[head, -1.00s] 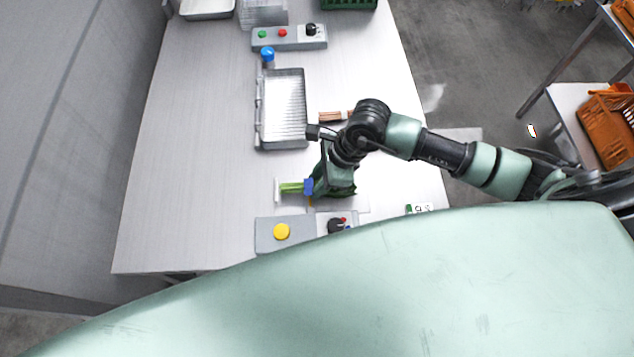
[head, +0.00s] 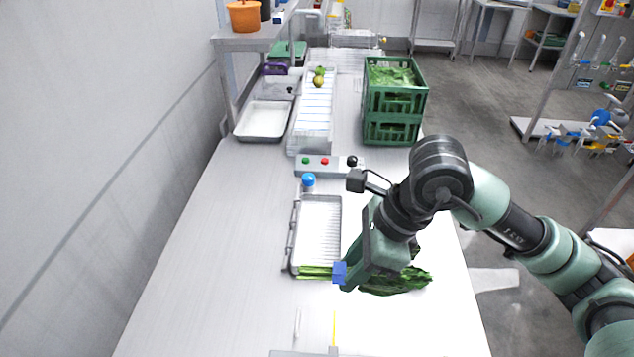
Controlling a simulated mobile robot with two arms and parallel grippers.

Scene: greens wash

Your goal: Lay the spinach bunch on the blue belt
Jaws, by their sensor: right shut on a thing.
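My right gripper (head: 345,273) is shut on the spinach bunch (head: 402,281). Green stems stick out to the left of the blue fingertip, and dark leaves hang out to the right. The stems overlap the near end of the grey ribbed tray (head: 318,232) in the picture; I cannot tell whether they touch it. Farther back on the table lies a long white belt-like strip with blue cross lines (head: 313,118), with a small round green-brown item (head: 319,78) at its far end. No plainly blue belt shows. My left gripper is not in view.
A control box (head: 327,165) with green, red and black knobs stands beyond the ribbed tray, near a blue knob (head: 308,180). Green crates of leaves (head: 392,98) stand back right. A white tray (head: 263,121) lies back left. The left tabletop is clear.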

